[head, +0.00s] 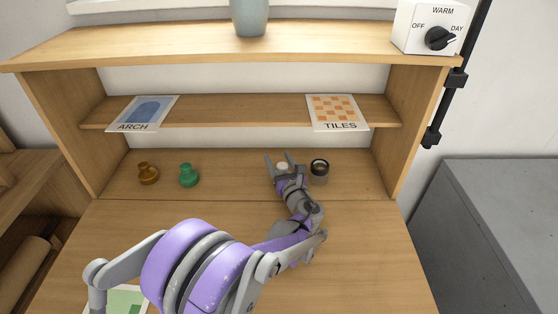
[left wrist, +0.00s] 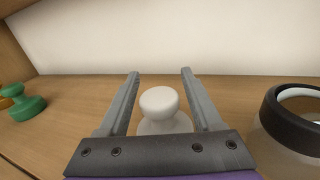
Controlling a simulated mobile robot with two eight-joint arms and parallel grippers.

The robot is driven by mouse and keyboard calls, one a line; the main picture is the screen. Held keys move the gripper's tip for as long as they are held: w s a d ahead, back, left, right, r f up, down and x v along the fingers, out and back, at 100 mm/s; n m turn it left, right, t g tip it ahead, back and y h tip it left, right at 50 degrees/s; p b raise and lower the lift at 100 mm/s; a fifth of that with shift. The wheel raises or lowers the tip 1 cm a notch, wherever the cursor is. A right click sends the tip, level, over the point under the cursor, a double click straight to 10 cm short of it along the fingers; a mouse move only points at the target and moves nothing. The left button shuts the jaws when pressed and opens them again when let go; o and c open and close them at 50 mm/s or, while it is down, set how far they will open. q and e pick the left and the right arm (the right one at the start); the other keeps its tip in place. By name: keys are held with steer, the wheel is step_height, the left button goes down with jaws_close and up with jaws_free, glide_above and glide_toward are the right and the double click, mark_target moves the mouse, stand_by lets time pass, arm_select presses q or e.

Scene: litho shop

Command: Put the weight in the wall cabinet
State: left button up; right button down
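A white knob-topped weight (head: 283,166) stands upright on the wooden desk at the back, below the shelf. In the left wrist view the white weight (left wrist: 160,104) is between the fingers of my left gripper (left wrist: 160,73), with a gap showing on each side. My left gripper (head: 285,159) is open in the head view too. The lower part of the weight is partly hidden by the gripper's palm. Similar knob shapes in green (head: 189,175) and amber-brown (head: 148,174) stand to the left. No closed wall cabinet is identifiable. My right gripper is not in view.
A dark-rimmed jar (head: 319,171) stands close on the gripper's right. The shelf (head: 240,110) above holds cards marked ARCH (head: 145,113) and TILES (head: 336,112). A dial box (head: 430,27) and a vase (head: 249,17) stand on the top board. The desk between the green knob and my gripper is clear.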

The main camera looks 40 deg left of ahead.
arm_select(q)
steer(key=shift+r, duration=0.1)
steer(key=shift+s+d+r, duration=0.1)
steer(key=shift+d, duration=0.1)
steer(key=v, duration=1.1)
steer(key=shift+s+d+p, duration=0.1)
steer(key=shift+d+p, duration=0.15)
steer(key=shift+p, duration=0.1)
